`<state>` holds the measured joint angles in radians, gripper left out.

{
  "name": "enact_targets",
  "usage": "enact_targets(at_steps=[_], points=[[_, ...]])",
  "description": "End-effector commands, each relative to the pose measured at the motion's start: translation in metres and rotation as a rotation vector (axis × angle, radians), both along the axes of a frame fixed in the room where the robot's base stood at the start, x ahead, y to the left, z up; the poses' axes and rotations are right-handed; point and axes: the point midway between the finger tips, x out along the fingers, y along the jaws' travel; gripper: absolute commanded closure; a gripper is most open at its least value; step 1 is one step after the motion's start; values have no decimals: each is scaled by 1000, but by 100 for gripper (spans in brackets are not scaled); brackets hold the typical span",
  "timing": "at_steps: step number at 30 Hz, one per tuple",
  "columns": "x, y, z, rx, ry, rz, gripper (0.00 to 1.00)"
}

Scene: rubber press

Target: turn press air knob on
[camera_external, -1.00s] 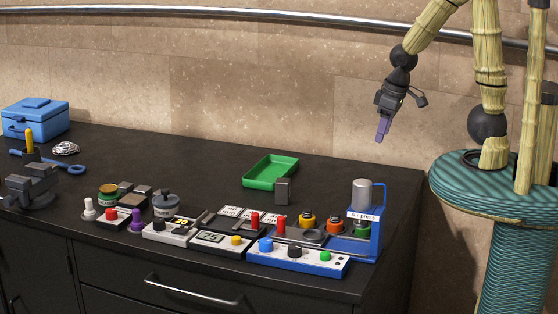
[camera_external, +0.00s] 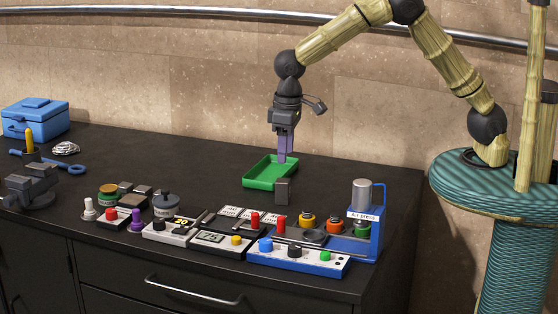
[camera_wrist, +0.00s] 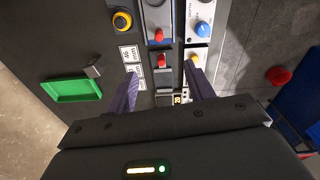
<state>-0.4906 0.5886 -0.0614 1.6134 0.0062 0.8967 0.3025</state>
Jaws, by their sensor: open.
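The blue press (camera_external: 372,225), labelled "Air press", stands near the counter's front right with a grey cylinder on top. Its white front panel (camera_external: 310,262) carries a blue knob (camera_external: 265,245), a black knob (camera_external: 294,250) and a green knob (camera_external: 325,256). The blue knob also shows in the wrist view (camera_wrist: 203,30), near the top. My gripper (camera_external: 286,158) points down, open and empty, above the green tray and behind the press, touching no knob. In the wrist view its two purple fingers (camera_wrist: 160,85) are spread apart.
The green tray (camera_external: 248,184) lies behind the press, with a small dark block (camera_external: 282,191) at its front. A display unit with a yellow button (camera_external: 236,240) stands left of the press. Several small devices stand farther left. The counter's back strip is mostly clear.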

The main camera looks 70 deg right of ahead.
Motion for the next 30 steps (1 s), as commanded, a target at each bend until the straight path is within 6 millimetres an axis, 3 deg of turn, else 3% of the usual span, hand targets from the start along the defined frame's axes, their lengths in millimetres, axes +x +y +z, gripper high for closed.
enact_targets(at_steps=[1,6,10,23,30], points=[[5,24,-4,-8,8,19,47],[9,89,-16,-37,33,50,47],[7,114,-20,-51,41,60,47],[7,118,-22,-52,43,61,47],[7,116,-46,-55,47,61,47]])
